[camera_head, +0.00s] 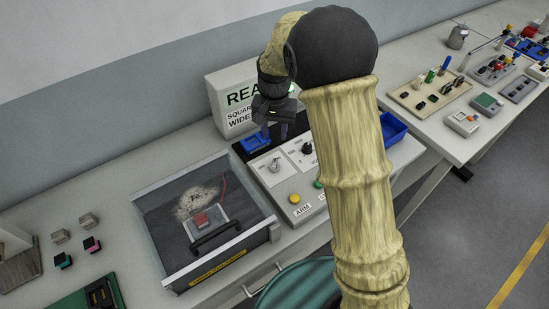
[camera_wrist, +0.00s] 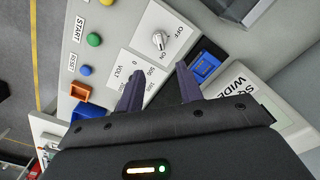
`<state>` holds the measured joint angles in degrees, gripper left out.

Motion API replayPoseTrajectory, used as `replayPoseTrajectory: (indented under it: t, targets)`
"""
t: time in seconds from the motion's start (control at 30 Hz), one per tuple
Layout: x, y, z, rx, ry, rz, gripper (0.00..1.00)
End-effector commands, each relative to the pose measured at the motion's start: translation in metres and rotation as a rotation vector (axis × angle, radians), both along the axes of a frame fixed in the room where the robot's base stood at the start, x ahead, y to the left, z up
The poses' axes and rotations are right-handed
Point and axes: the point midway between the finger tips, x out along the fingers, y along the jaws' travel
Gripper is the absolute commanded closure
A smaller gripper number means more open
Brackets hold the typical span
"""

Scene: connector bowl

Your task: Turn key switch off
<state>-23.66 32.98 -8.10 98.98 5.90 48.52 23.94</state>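The key switch (camera_wrist: 158,40) is a silver knob on a white plate of the light grey control panel (camera_wrist: 112,18), with OFF and ON labels beside it. I cannot clearly tell which label it points to. It also shows in the head view (camera_head: 275,165). My gripper (camera_wrist: 161,70) is open and empty, its two dark fingers apart. In the wrist view the switch lies just beyond the fingertips, not between them. In the head view my gripper (camera_head: 274,132) hangs above the back of the panel, behind the switch.
A black dial (camera_head: 307,148) sits right of the switch. The panel has a yellow button (camera_head: 295,198) and a green one (camera_wrist: 94,40). A clear-topped case (camera_head: 150,232) is at left.

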Motion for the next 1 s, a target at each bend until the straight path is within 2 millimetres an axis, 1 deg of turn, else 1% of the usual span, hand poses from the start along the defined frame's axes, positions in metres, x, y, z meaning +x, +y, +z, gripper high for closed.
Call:
replayPoseTrajectory:
  t: [0.1,0.6,0.7,0.8,1.0]
  targets:
    - [-0.001,0.000,-0.022,-0.001,0.004,-0.001,0.64]
    - [-0.001,-0.001,-0.109,-0.001,0.003,0.000,0.64]
    - [-0.001,0.000,-0.121,-0.001,0.002,0.001,0.64]
    - [0.000,0.000,-0.129,0.000,0.000,0.001,0.64]
    - [0.000,0.000,-0.132,0.001,-0.001,0.001,0.64]
